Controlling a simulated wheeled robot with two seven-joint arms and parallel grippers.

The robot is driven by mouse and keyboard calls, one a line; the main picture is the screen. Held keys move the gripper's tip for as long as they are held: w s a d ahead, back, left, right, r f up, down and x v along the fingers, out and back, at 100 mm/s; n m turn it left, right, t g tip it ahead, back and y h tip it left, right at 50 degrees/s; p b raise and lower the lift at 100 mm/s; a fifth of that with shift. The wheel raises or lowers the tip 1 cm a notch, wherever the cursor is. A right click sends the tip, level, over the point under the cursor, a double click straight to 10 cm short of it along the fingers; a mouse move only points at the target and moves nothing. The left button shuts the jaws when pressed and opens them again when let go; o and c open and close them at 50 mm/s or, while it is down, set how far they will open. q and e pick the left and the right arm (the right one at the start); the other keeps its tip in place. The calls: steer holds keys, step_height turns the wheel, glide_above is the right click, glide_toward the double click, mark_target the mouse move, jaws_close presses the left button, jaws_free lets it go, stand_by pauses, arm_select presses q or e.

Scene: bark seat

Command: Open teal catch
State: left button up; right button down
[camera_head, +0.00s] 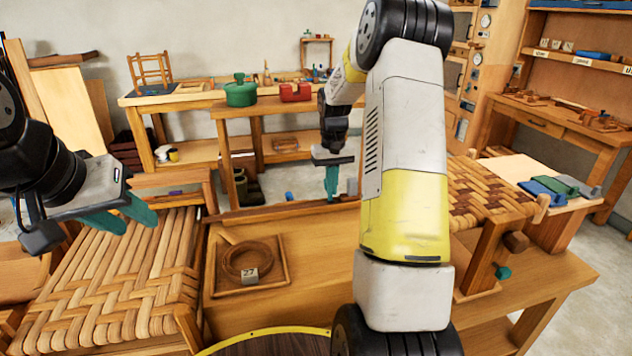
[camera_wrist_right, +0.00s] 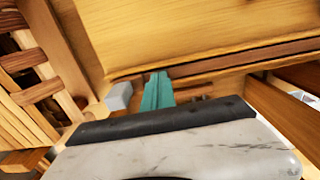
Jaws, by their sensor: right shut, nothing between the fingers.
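A small teal piece (camera_head: 503,272), possibly the catch, shows low by the woven seat at the right in the head view. It is small, and I cannot tell whether it is open or shut. My right gripper (camera_head: 332,185) points down near the far edge of the middle bench, well to the left of that piece. Its teal fingers (camera_wrist_right: 157,90) are together and empty in the right wrist view, where no separate catch can be made out. My left gripper (camera_head: 122,216) hangs over the woven seat at the left, its teal fingers apart with nothing seen between them.
The middle bench carries a square wooden tray (camera_head: 222,276) with a ring and a tag marked 27. Woven seats stand at left (camera_head: 130,285) and right (camera_head: 485,190). A grey block (camera_wrist_right: 119,96) lies beside my right fingers in the wrist view. My right arm hides part of the bench.

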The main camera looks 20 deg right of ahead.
step_height(320, 180, up, 8)
steer(key=s, duration=0.1)
steer(key=shift+s, duration=0.25)
stand_by(0.5)
